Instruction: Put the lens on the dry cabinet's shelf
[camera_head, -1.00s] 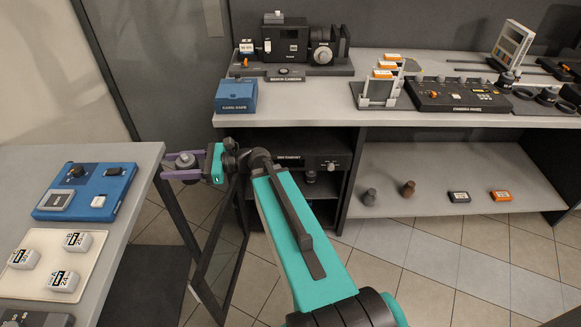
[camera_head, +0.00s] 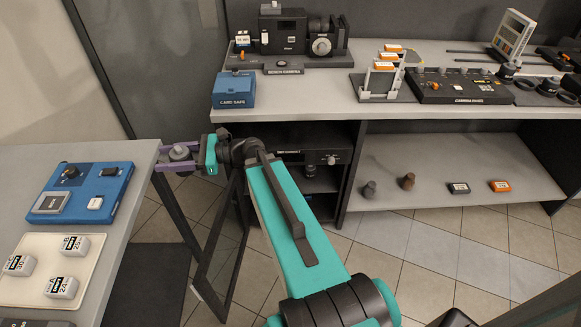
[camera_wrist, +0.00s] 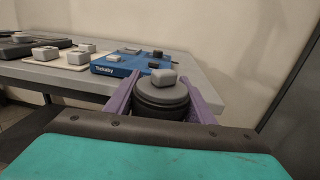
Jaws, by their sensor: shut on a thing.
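My gripper (camera_head: 182,160) has purple fingers, shut around a round dark grey lens (camera_head: 180,152) with a lighter block on top. In the wrist view the lens (camera_wrist: 162,98) stands upright between both fingers. The gripper is held by the far right corner of the left table, left of the dry cabinet. The dry cabinet (camera_head: 290,150) is a black unit under the back bench. Its framed glass door (camera_head: 218,250) stands open toward me. My arm hides part of the cabinet's opening, and its shelf is only partly visible, with a small dark item (camera_head: 310,169) inside.
The left table (camera_head: 130,160) holds a blue box (camera_head: 80,192) and a cream tray (camera_head: 25,250) with several white blocks. The back bench (camera_head: 300,102) carries camera gear. A lower shelf (camera_head: 430,165) right of the cabinet holds small items. Tiled floor lies open on the right.

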